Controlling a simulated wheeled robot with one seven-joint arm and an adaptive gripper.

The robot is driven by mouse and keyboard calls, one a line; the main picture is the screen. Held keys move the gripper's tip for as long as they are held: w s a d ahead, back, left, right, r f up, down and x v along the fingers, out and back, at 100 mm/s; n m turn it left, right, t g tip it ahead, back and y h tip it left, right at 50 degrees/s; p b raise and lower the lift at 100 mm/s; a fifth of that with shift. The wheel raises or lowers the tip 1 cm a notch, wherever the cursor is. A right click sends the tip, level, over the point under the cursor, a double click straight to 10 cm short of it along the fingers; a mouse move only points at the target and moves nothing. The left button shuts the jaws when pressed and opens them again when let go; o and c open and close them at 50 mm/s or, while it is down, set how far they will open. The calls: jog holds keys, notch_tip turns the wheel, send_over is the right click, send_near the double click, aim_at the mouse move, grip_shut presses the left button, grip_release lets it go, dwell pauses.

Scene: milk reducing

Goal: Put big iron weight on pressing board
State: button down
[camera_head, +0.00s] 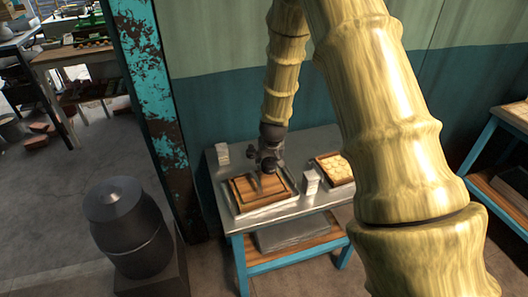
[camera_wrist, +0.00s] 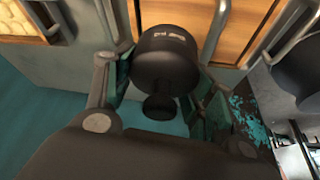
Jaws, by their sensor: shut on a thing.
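A black iron weight (camera_wrist: 165,62) with pale markings is held between the green-padded fingers of my gripper (camera_wrist: 160,95) in the wrist view. In the head view my gripper (camera_head: 266,158) hangs over the metal table, above a brown wooden pressing board (camera_head: 248,190). The board lies in a shallow metal tray (camera_head: 276,204), and its wood (camera_wrist: 205,20) fills the top of the wrist view beyond the weight. The weight is small and dark in the head view. I cannot tell whether it touches the board.
White stacked blocks (camera_head: 311,182) and a wooden tray of pale round pieces (camera_head: 335,167) stand right of the board. Another white stack (camera_head: 223,153) is at the back left.

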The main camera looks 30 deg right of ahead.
jog(key=shift+w+d+r, duration=0.15)
jog(key=shift+w+d, duration=0.1)
jog(key=shift+w, duration=0.2)
jog(key=shift+s, duration=0.1)
jog(key=shift+f+b, duration=0.3)
jog(key=shift+b, duration=0.05)
jog(key=b, duration=0.4)
send_over(269, 179)
jog(key=shift+w+f, duration=0.2)
jog(key=shift+f, duration=2.75)
jog(key=shift+s+f, duration=0.1)
jog(key=shift+f, duration=0.25)
jog(key=shift+c, duration=2.2)
grip_release()
jog(key=shift+s, duration=0.1)
